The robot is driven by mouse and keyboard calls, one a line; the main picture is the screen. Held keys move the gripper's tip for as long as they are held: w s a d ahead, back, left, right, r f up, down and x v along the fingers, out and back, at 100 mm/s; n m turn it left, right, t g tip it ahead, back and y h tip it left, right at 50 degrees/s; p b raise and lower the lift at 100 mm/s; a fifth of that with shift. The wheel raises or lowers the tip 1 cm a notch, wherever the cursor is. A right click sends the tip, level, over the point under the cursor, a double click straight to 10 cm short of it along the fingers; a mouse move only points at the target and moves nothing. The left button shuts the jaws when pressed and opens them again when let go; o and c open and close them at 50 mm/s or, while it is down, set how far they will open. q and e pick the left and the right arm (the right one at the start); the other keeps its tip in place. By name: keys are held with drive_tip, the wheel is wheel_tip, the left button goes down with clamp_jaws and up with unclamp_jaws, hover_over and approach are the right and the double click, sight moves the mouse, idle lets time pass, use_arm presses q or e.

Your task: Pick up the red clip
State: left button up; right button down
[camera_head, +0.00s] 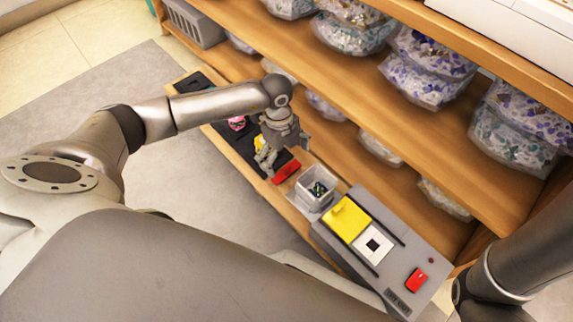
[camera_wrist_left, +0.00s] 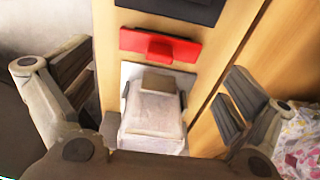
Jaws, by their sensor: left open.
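The red clip (camera_head: 286,172) lies on the narrow wooden ledge, between a black tray and a small grey bin in the head view. In the left wrist view the red clip (camera_wrist_left: 160,45) is a flat red plate with a raised red block in its middle. My left gripper (camera_head: 270,160) is just above and beside it, partly overlapping it in the head view. In the left wrist view my left gripper (camera_wrist_left: 155,82) has its fingers wide apart with nothing held, and the clip shows beyond the fingertips. My right gripper is out of view.
A grey bin (camera_head: 304,199) with small dark items stands beside the clip. A grey device (camera_head: 340,240) with a yellow block (camera_head: 349,218) and red switch (camera_head: 416,280) is further right. A black tray (camera_head: 238,148) lies left. Shelves with bagged goods (camera_head: 428,68) rise behind.

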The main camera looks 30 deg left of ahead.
sight(286, 167)
use_arm(q)
drive_tip(key=shift+f+b, duration=0.45)
drive_tip(key=shift+f, duration=0.05)
drive_tip(key=f+b, duration=0.2)
drive_tip(key=f, duration=0.1)
drive_tip(key=f+b, duration=0.1)
drive_tip(key=b, duration=0.1)
drive_tip(key=shift+s+d+f, duration=0.1)
drive_tip(key=shift+d+f, duration=0.05)
drive_tip(key=shift+d, duration=0.15)
drive_tip(key=shift+c, duration=0.4)
drive_tip(key=c, duration=0.9)
drive_tip(key=shift+c, duration=0.8)
drive_tip(key=shift+s, duration=0.15)
drive_tip(key=shift+c, duration=0.8)
